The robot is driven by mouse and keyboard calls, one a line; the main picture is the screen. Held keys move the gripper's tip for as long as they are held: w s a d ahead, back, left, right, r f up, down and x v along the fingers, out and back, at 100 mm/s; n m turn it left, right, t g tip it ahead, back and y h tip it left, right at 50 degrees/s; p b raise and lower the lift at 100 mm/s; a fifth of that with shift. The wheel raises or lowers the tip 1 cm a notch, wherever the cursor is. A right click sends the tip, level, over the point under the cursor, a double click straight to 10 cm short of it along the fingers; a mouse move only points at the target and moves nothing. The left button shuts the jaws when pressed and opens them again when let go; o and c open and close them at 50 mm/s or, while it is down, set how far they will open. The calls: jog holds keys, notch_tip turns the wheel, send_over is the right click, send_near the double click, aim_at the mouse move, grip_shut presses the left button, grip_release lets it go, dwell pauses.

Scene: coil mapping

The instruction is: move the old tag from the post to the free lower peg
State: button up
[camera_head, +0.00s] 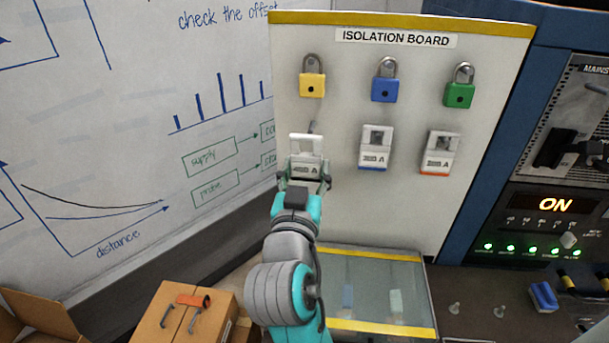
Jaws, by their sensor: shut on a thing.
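My gripper (305,182) is shut on a white tag (305,143) with an "A" marking, in front of the lower left of the isolation board (345,215). The tag is upright, and the fingers cover its lower part. The lower left peg (312,127) shows just above the tag's top edge. I cannot tell whether the tag is on this peg or only in front of it. Two similar tags hang to the right in the lower row, one with a blue edge (375,147) and one with an orange edge (440,153). I cannot make out the post for certain.
Yellow (312,80), blue (384,84) and green (460,90) padlocks hang in the upper row. A yellow-edged clear cover (375,285) lies below the board. A cardboard box (180,315) with an orange-handled tool stands lower left. The powered cabinet (555,205) reads ON.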

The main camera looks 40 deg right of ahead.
aim_at(311, 150)
jog(key=shift+x, duration=1.3)
jog(key=shift+w+d+f, duration=0.2)
jog(key=shift+w+d, duration=0.75)
jog(key=shift+w+d+f, duration=0.25)
jog(key=shift+w+d, duration=0.7)
jog(key=shift+d, duration=0.05)
jog(key=shift+f, duration=0.2)
jog(key=o, duration=1.1)
jog(key=shift+a, duration=0.1)
jog(key=shift+r+v, duration=0.15)
jog(key=shift+v, duration=1.35)
jog(key=shift+r+v, duration=0.15)
jog(key=shift+v, duration=1.35)
jog(key=shift+r+v, duration=0.2)
jog(key=shift+v, duration=1.3)
